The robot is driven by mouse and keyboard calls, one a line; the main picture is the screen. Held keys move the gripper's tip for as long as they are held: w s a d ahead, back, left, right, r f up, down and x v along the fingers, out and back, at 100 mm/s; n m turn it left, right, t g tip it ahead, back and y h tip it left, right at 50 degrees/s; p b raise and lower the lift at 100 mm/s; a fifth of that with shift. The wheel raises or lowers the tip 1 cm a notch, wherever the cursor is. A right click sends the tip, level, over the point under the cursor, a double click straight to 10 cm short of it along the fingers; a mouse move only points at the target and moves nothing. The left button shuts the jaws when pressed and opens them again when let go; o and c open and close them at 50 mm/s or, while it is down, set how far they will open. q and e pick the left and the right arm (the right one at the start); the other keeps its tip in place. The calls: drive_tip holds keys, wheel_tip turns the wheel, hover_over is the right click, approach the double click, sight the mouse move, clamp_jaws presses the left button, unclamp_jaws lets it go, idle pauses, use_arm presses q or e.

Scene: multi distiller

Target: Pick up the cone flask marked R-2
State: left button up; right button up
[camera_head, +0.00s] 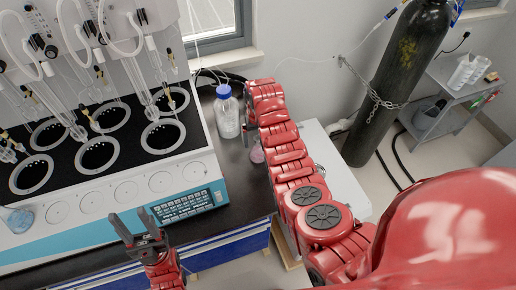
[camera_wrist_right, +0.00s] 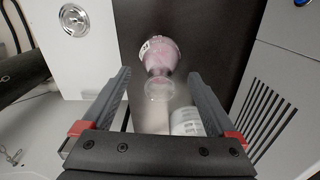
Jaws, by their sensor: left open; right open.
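A conical flask with pink contents (camera_wrist_right: 160,57) stands out in front of my right gripper (camera_wrist_right: 160,76) in the right wrist view, its clear round neck toward the gripper. A pale label sits on its side, too small to read. The fingers are open and spread to either side of the neck, apart from it. My left gripper (camera_head: 138,226) is open and empty in front of the distiller.
The distiller (camera_head: 110,195) fills the left side, with a blue-tinted flask (camera_head: 17,221) at its left front. A blue-capped bottle (camera_head: 227,115) stands left of my right arm. A white cylindrical object (camera_wrist_right: 187,122) shows below the flask in the wrist view. A gas cylinder (camera_head: 400,75) stands behind right.

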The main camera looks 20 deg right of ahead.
drive_tip(key=shift+f, duration=1.35)
clamp_jaws()
